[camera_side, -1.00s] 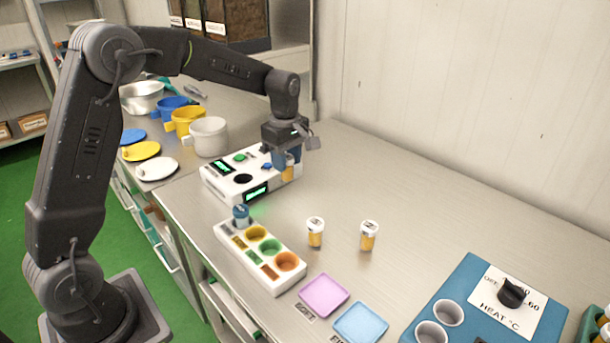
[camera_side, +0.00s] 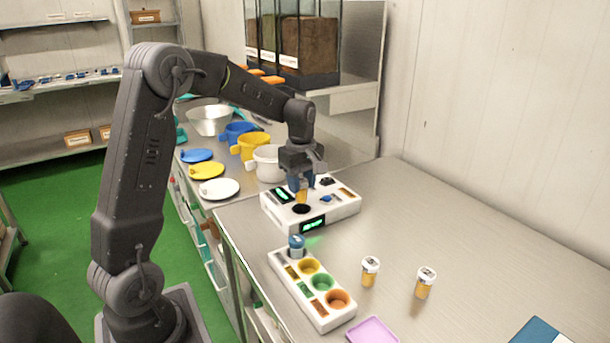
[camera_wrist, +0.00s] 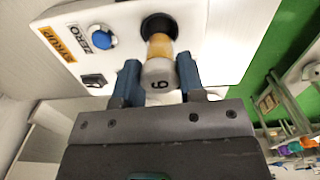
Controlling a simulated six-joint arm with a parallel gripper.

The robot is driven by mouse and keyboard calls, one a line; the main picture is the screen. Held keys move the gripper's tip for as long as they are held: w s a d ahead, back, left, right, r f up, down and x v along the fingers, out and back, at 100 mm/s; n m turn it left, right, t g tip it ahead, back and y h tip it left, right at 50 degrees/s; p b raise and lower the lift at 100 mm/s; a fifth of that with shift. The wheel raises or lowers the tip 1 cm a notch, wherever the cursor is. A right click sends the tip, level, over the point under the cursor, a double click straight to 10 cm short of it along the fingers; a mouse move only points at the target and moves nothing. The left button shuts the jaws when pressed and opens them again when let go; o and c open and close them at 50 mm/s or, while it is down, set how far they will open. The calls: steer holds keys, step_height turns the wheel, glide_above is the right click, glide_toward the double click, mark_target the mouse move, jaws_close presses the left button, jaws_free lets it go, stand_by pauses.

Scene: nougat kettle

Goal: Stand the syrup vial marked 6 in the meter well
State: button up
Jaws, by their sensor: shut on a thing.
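My gripper (camera_side: 302,186) is shut on a syrup vial, amber with a white cap. In the wrist view the cap of the vial (camera_wrist: 158,72) reads 6 and sits between the blue fingertips (camera_wrist: 158,80). The meter (camera_side: 335,208) is a white box with green-lit displays, a blue button and a dark round well (camera_side: 301,209). The vial is upright over the well, its lower end at or just above the opening. I cannot tell whether it has entered. The well also shows in the wrist view (camera_wrist: 158,24), just beyond the vial.
Two white-capped amber vials (camera_side: 370,271) (camera_side: 425,282) stand on the bench at right. Pots (camera_side: 267,163) and lids are behind left.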

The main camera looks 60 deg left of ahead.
mark_target(301, 197)
steer(key=shift+f, duration=1.7)
steer(key=shift+f, duration=0.65)
steer(key=o, duration=0.6)
steer(key=shift+o, duration=0.2)
steer(key=shift+r, duration=5.55)
